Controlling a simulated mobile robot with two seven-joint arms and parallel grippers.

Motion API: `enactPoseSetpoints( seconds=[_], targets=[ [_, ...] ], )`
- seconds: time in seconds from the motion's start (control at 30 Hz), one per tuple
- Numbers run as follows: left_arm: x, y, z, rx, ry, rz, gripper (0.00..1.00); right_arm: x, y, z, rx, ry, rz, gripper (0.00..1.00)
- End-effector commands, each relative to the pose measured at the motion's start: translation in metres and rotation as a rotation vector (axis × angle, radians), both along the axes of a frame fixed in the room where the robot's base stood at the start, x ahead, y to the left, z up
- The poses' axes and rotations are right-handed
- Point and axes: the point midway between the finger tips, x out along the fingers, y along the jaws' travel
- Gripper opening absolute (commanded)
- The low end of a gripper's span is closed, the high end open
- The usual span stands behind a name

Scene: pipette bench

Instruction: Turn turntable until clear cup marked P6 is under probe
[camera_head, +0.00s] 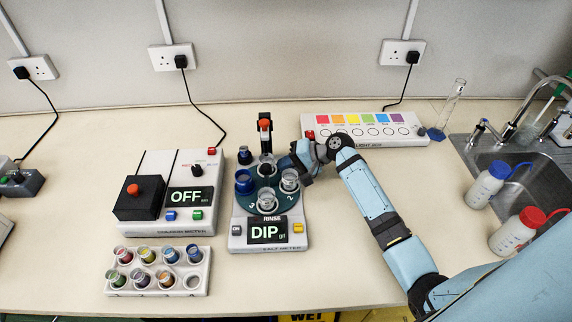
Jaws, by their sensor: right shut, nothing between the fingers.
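The teal turntable (255,201) sits on a white unit whose display (268,232) reads DIP. A blue cup (244,183) stands at its left, a clear cup (290,181) at its right, another clear cup (267,201) at the front, and a cup (267,166) at the back by the probe. The probe (265,130) is a dark upright post with an orange top. I cannot read P6 on any cup. My right gripper (294,164) is shut and empty at the turntable's back-right edge; I cannot tell whether it touches. My left gripper is not in view.
A meter (170,190) showing OFF stands to the left. A rack of coloured vials (158,270) lies in front of it. A colour light box (365,130) is behind my right arm. Bottles (488,184) and a sink are at the right. The bench front centre is clear.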

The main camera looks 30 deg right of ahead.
Motion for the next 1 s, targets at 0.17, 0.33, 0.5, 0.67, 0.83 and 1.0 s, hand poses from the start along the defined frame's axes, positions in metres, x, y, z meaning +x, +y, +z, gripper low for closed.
enactPoseSetpoints(
  seconds=[0.17,0.33,0.5,0.67,0.83,1.0],
  targets=[
    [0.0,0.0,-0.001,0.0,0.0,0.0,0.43,0.002,0.0,0.0,0.0,0.0,0.021,0.0],
    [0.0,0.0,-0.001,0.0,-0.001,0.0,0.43,0.003,0.001,0.0,0.0,0.001,0.041,0.0],
    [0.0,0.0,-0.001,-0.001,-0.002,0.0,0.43,0.005,0.002,0.0,0.0,0.0,0.064,0.0],
    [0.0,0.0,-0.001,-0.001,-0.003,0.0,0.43,0.007,0.003,0.0,-0.001,0.001,0.088,0.0],
    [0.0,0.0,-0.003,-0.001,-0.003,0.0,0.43,0.01,0.005,0.0,0.0,0.0,0.132,0.0],
    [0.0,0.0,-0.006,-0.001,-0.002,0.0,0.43,0.015,0.007,-0.001,-0.001,0.0,0.199,0.0]
  ],
)
